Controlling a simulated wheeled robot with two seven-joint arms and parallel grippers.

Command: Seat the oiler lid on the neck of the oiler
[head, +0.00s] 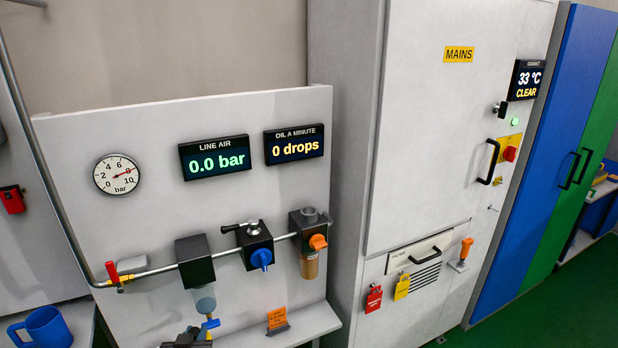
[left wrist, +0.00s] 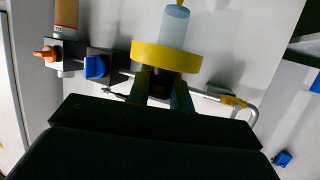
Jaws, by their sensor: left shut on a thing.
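The oiler is the dark block (head: 301,222) at the right end of the pipe, with a grey round neck (head: 310,214) on top, an orange knob and an amber bowl. Its amber bowl (left wrist: 66,14) shows at the upper left in the left wrist view. My left gripper (head: 197,340) is at the bottom edge of the head view, below the filter and apart from the oiler. In the left wrist view its fingers (left wrist: 162,88) are shut on a yellow round piece (left wrist: 165,57), apparently the oiler lid. My right gripper is not in view.
The filter (head: 195,262) with its clear bowl and the regulator with a blue knob (head: 261,258) sit left of the oiler. An orange sign (head: 277,318) stands on the ledge. A blue mug (head: 44,328) is at the lower left. The grey cabinet (head: 450,130) stands right of the panel.

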